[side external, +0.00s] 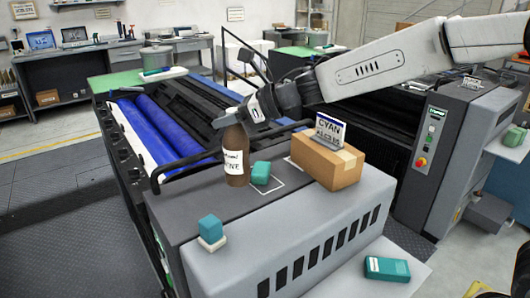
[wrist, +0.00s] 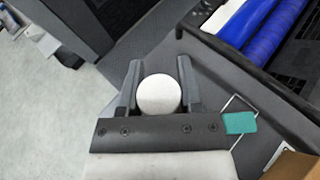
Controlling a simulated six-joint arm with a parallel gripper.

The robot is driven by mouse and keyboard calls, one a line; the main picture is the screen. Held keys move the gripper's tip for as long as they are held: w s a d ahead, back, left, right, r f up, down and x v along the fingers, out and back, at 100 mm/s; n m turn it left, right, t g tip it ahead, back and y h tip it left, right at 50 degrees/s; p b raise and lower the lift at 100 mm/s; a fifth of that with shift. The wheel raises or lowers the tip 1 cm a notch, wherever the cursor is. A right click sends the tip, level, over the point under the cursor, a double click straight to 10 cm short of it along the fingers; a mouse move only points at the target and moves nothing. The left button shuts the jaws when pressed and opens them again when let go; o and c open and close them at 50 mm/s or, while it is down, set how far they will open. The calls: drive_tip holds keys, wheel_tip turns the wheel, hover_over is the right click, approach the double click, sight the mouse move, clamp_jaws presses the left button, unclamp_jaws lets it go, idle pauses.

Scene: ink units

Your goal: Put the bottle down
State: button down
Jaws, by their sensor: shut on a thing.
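The brown bottle (side external: 236,172) with a white label is upright above or on the grey machine top (side external: 190,205), left of a white outline (side external: 296,181). I cannot tell whether its base touches the surface. My gripper (side external: 244,114) is shut on the bottle near its top. In the wrist view a round white top, seen from above, sits between the two fingers of my gripper (wrist: 157,72). The bottle's body is hidden below it there.
A teal block (side external: 260,172) lies just right of the bottle, by the outline. Another teal block (side external: 210,228) sits on a white pad at the front left. A black rail runs behind the bottle.

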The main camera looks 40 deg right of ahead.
drive_tip(key=w+a+f, duration=0.1)
drive_tip(key=w+f, duration=0.4)
drive_tip(key=shift+w+a+f, duration=0.15)
drive_tip(key=shift+a+f, duration=0.1)
drive_tip(key=shift+f, duration=0.05)
drive_tip(key=shift+w+a+f, duration=0.1)
drive_tip(key=shift+w+f, duration=0.05)
drive_tip(key=shift+f, duration=0.8)
drive_tip(key=shift+w+f, duration=0.1)
drive_tip(key=shift+f, duration=0.9)
drive_tip(key=shift+c, duration=1.3)
unclamp_jaws()
drive_tip(key=shift+f, duration=0.1)
drive_tip(key=shift+r, duration=0.2)
